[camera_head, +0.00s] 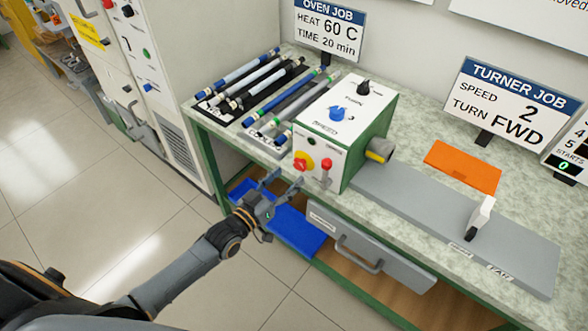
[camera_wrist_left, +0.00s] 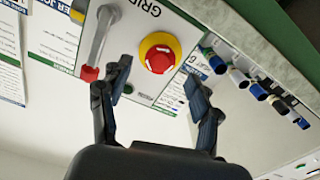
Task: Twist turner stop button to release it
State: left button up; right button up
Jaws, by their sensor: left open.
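The turner (camera_head: 345,130) is a white and green box on the bench. Its red stop button on a yellow ring (camera_head: 303,162) is on the front face, left of a red-knobbed lever (camera_head: 326,165). In the left wrist view the stop button (camera_wrist_left: 160,55) is beyond the fingertips and the lever (camera_wrist_left: 98,45) is to its left. My left gripper (camera_head: 283,182) is open and empty, in front of and below the button, apart from it. It also shows in the left wrist view (camera_wrist_left: 158,88), with its fingers spread. My right gripper is not in view.
Several rods (camera_head: 255,85) lie on racks left of the turner. A grey slab (camera_head: 440,215) with a white-handled lever (camera_head: 480,217) and an orange mat (camera_head: 463,166) are to the right. Below the benchtop are a grey drawer (camera_head: 370,257) and a blue mat (camera_head: 290,228). The floor at left is clear.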

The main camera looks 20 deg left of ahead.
aim_at(298, 167)
pick_arm(q)
jog(key=shift+x, duration=1.8)
